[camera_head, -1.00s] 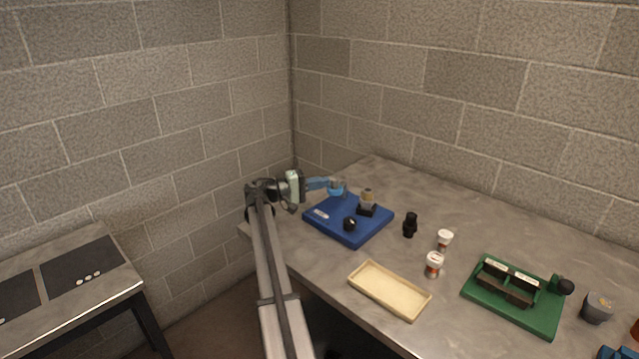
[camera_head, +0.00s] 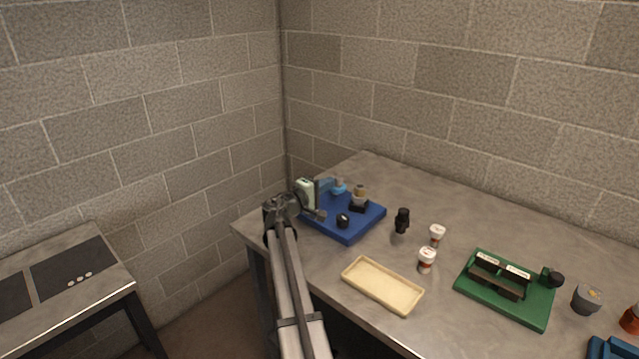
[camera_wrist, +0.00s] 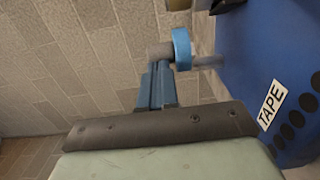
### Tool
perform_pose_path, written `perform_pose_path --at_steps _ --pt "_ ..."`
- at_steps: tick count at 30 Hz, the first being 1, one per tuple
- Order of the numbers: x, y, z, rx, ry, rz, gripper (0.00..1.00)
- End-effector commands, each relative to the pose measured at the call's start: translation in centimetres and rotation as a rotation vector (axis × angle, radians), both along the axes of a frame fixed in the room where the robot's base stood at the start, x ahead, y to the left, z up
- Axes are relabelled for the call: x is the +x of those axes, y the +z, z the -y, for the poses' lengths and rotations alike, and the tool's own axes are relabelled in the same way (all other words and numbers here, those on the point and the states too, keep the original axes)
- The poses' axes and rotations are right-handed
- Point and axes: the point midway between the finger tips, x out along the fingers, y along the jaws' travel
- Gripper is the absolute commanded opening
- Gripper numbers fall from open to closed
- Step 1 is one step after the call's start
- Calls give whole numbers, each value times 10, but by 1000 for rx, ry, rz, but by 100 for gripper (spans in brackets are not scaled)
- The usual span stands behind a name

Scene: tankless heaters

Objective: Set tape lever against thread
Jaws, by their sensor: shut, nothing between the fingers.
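The blue board (camera_head: 352,233) sits on the bench near the wall corner. In the wrist view the board (camera_wrist: 245,50) carries a white TAPE label (camera_wrist: 272,104) and a row of black dots. A grey rod with a blue ring (camera_wrist: 181,48) stands out at its edge; it looks like the tape lever and shows small in the head view (camera_head: 340,186). My gripper (camera_head: 328,186) is at the board's far-left edge. Its blue fingers (camera_wrist: 158,68) are shut, with their tips close beside the ring; I cannot tell whether they touch. I cannot make out the thread.
The board also bears a beige-topped black part (camera_head: 359,197) and a black knob (camera_head: 343,220). A black object (camera_head: 402,220), two white-capped jars (camera_head: 427,260), a cream tray (camera_head: 382,286) and a green board (camera_head: 505,300) stand to the right. Walls close the left and back.

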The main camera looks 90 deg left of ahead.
Motion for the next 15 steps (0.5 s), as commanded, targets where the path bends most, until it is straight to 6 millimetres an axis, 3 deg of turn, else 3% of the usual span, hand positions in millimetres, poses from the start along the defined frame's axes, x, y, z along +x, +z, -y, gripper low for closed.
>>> perform_pose_path --at_steps 3,15 --pt "9 0 6 0 69 0 0" --pt "28 0 7 0 64 0 0"
